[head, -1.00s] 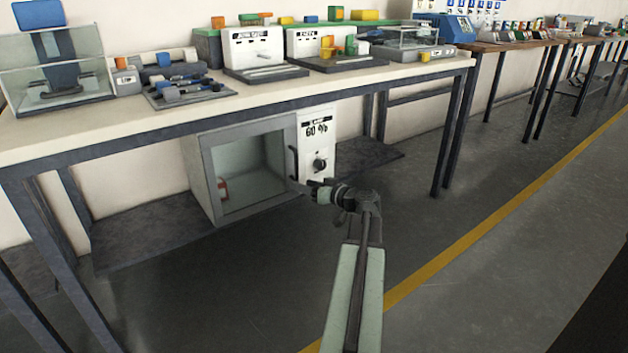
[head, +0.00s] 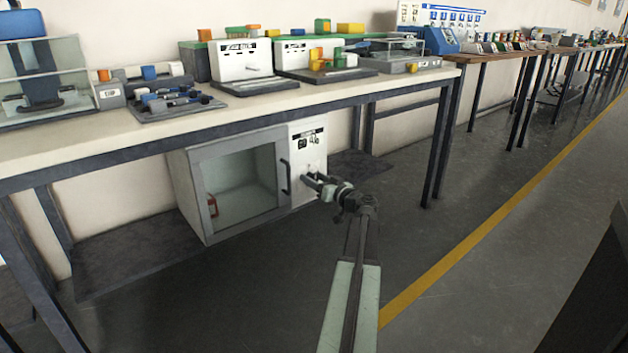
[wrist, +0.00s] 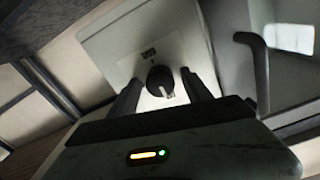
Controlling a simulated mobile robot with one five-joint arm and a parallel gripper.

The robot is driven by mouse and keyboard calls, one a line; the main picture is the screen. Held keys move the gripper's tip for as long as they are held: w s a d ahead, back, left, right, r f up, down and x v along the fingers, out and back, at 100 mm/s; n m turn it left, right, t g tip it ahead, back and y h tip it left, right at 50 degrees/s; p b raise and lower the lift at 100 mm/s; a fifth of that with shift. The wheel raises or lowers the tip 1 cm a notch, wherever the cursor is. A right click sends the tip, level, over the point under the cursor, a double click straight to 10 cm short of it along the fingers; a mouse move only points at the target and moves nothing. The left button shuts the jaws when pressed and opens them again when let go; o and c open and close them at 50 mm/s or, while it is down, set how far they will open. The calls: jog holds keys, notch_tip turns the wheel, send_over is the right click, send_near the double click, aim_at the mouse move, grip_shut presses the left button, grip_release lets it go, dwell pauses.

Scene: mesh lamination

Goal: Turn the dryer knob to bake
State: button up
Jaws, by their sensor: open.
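The dryer (head: 193,190) stands on the shelf under the bench, its glass door closed. Its white control panel (head: 309,140) is on the right of the door. In the head view my gripper (head: 313,180) is at the lower part of the panel and hides the knob.
The door handle (head: 285,177) is just left of my gripper. The bench top (head: 240,103) is above, with several devices on it. A bench leg (head: 440,150) stands to the right. The floor (head: 420,240) at the right is clear.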

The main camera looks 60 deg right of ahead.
grip_shut()
